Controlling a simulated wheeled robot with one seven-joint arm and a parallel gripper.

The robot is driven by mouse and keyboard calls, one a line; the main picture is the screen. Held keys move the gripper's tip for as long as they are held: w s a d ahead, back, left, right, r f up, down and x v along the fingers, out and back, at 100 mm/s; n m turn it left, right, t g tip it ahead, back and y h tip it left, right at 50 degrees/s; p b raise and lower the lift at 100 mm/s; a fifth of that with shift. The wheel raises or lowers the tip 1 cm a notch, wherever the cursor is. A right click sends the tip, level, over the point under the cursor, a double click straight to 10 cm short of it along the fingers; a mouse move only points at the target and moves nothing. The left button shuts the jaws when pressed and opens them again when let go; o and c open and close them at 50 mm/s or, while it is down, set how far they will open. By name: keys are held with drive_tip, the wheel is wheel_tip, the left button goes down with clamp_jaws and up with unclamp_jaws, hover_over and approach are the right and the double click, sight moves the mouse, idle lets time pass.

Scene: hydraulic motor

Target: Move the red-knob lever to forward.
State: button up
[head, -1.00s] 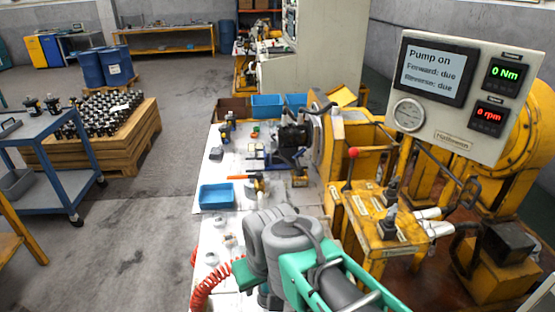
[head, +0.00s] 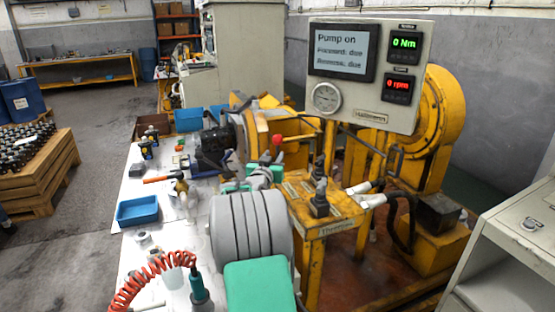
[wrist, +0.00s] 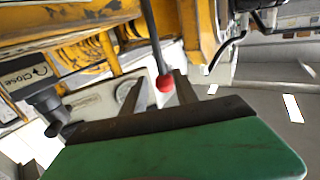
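The red-knob lever (head: 277,140) stands upright on the yellow test stand in the head view. In the wrist view its red knob (wrist: 165,83) shows between the two dark fingers of my gripper (wrist: 159,82), on a dark rod. The fingers stand apart, with a gap visible around the knob, so my gripper is open. In the head view my arm hides much of the gripper and the lever's base. The display panel (head: 343,50) reads "Pump on", "Forward: due" and "Reverse: due", with 0 Nm and 0 rpm.
Two black valve handles (head: 319,190) stand on the yellow stand (head: 330,222), right of the lever. Hoses with white ends (head: 365,188) lie beyond them. A white bench with a blue tray (head: 138,211) is at left. A grey cabinet (head: 520,225) stands at right.

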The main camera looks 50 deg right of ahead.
sight(277, 147)
drive_tip(key=p+x, duration=0.1)
drive_tip(key=x, duration=0.6)
drive_tip(key=shift+w+d+r, duration=0.15)
drive_tip(key=shift+w, duration=0.1)
drive_tip(key=c, duration=0.7)
drive_tip(key=shift+r, duration=0.1)
clamp_jaws()
